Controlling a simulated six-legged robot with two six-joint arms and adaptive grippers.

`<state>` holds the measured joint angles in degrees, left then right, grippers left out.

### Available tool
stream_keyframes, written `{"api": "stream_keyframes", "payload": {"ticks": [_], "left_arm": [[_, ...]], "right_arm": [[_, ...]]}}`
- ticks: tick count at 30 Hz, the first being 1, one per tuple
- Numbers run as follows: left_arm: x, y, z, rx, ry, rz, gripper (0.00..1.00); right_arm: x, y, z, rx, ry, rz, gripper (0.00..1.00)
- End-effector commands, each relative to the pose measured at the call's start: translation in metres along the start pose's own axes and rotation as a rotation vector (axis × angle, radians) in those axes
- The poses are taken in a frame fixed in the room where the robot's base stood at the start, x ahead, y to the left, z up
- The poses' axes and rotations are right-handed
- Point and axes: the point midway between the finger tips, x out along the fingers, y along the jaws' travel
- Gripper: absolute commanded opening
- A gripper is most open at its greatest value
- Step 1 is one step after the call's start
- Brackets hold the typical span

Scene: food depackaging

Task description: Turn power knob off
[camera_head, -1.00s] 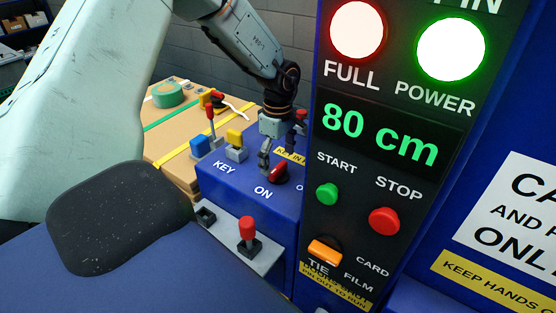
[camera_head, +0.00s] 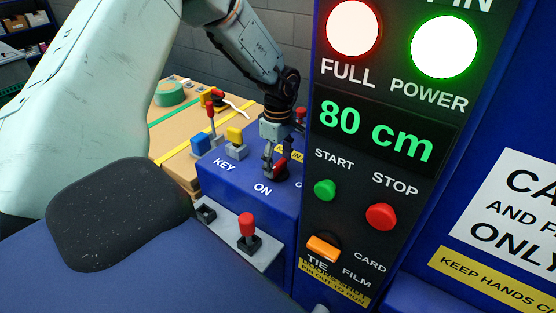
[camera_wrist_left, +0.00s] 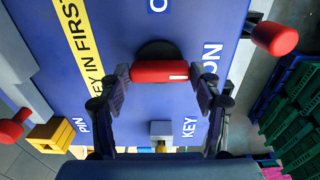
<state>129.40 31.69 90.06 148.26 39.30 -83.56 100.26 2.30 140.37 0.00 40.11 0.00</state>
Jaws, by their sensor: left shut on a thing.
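The red power knob (camera_wrist_left: 158,71) sits on a dark round base on the blue panel, between the labels ON and one partly cut off. Its white mark is at the end toward ON. My left gripper (camera_wrist_left: 160,76) has its two fingertips at the knob's two ends and is shut on it. In the head view the left gripper (camera_head: 272,165) reaches down onto the panel and partly hides the knob (camera_head: 281,169). The round POWER light (camera_head: 444,47) glows white with a green rim. My right gripper is not in view.
The tall control column (camera_head: 380,150) stands close to the right of the gripper. It carries a green START button (camera_head: 325,190) and a red STOP button (camera_head: 381,217). A key block (camera_head: 236,143) and a red-topped lever (camera_head: 247,230) are nearby.

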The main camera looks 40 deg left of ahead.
Motion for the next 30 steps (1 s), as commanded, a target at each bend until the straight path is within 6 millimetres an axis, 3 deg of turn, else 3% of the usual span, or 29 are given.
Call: {"api": "stream_keyframes", "payload": {"ticks": [4, 14, 30], "left_arm": [[0.002, -0.001, 0.0, 0.0, 0.0, -0.002, 0.33], [0.003, -0.001, -0.001, -0.059, 0.001, -0.003, 0.33], [0.004, -0.002, 0.0, -0.508, 0.001, -0.005, 0.33]], "right_arm": [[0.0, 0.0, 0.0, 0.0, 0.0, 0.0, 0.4], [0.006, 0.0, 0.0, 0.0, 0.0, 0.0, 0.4], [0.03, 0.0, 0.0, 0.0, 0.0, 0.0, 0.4]]}}
